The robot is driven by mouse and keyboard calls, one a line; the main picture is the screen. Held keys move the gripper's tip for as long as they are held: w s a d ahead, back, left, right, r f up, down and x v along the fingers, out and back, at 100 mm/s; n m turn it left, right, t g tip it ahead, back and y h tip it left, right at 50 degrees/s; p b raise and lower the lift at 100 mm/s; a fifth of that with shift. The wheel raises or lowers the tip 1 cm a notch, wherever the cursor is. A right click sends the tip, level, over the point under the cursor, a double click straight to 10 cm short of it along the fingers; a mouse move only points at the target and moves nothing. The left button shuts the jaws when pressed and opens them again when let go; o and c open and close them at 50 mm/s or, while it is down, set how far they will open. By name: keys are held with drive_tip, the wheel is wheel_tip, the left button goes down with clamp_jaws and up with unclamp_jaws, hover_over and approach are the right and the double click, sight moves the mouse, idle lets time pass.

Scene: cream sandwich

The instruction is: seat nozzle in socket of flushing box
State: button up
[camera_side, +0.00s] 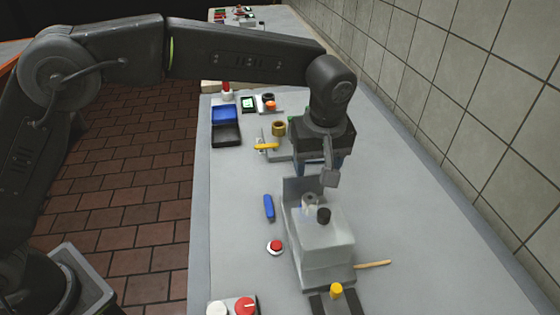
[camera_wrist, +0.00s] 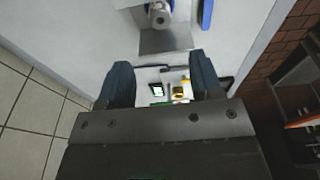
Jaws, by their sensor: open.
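The grey flushing box (camera_side: 325,247) stands on the worktop, with an upright plate at its back. A pale metal cylinder with a hole in its top, apparently the nozzle (camera_side: 310,203), stands upright at the box beside a black knob (camera_side: 323,215). It also shows at the top edge of the wrist view (camera_wrist: 158,14). I cannot tell whether it sits in a socket, since its base is hidden. My gripper (camera_side: 329,174) is above and behind the box, apart from the cylinder. In the wrist view its two fingers (camera_wrist: 160,66) are spread with nothing held between them.
A brass ring (camera_side: 279,128) and yellow lever (camera_side: 266,146) stand behind the box. Blue and black trays (camera_side: 226,135) lie at the back left. A blue bar (camera_side: 268,207) and red button (camera_side: 275,247) lie left of the box. A tiled wall (camera_side: 480,110) bounds the right.

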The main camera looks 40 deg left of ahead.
drive_tip(key=s+a+r+m+t+h, duration=0.1)
drive_tip(key=s+a+r+m, duration=0.1)
drive_tip(key=s+a+r, duration=0.45)
drive_tip(key=s+a+r+m+t, duration=0.15)
drive_tip(key=s+a+r, duration=0.25)
drive_tip(key=a, duration=0.5)
drive_tip(key=s+a+f+m+t, duration=0.1)
drive_tip(key=s+a+m, duration=0.1)
drive_tip(key=s+a, duration=0.2)
drive_tip(key=s+a+f+m+t, duration=0.1)
drive_tip(key=s+a+f+m, duration=0.1)
drive_tip(key=s, duration=0.8)
drive_tip(key=shift+s+a+f+m, duration=0.3)
drive_tip(key=shift+a+m, duration=0.45)
drive_tip(key=shift+a, duration=0.1)
